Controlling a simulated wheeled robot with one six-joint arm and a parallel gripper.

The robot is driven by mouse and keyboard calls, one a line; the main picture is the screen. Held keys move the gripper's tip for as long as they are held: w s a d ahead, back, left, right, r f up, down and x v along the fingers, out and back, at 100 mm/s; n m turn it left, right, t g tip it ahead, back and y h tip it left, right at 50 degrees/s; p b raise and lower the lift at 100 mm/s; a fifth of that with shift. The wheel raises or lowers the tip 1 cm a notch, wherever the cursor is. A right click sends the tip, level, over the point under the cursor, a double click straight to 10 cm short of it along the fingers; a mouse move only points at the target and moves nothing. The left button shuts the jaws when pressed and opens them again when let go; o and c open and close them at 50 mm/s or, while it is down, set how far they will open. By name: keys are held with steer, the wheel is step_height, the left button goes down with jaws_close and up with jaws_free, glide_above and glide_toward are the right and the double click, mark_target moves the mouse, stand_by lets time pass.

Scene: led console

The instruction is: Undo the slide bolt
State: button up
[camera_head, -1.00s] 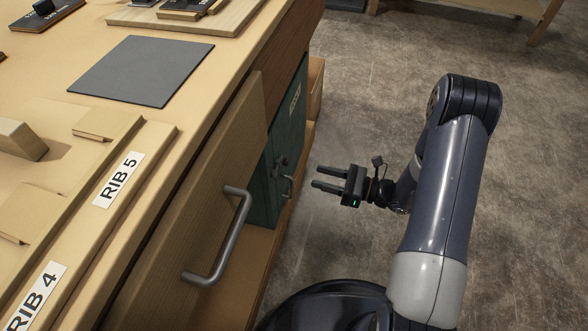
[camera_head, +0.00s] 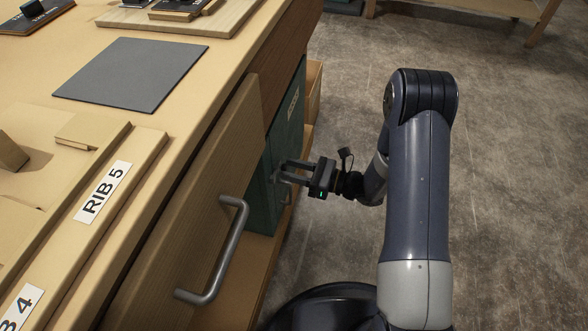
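The green cabinet door (camera_head: 262,205) is under the bench top, with a label (camera_head: 293,103) on its upper part. My gripper (camera_head: 280,170) is in front of this door, its fingers pointing left at it. The two fingers are apart with a gap between them, and I see nothing held. Small dark hardware on the door, which may be the slide bolt, is mostly hidden behind the fingers. I cannot tell whether the fingers touch it. A small door handle (camera_head: 287,194) shows partly below the fingers.
A wooden drawer front (camera_head: 205,190) with a large grey bar handle (camera_head: 222,255) sticks out nearer to me, left of the gripper. The concrete floor (camera_head: 510,160) at right is clear.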

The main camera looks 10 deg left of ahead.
jaws_close()
stand_by(0.3)
steer(key=shift+w+d, duration=0.15)
steer(key=shift+w, duration=0.6)
steer(key=shift+w+d, duration=0.1)
steer(key=shift+w, duration=0.6)
steer(key=shift+o, duration=0.6)
jaws_free()
steer(key=s+d+p, duration=0.1)
steer(key=s+d, duration=0.1)
steer(key=d, duration=0.8)
steer(key=shift+d+p, duration=0.3)
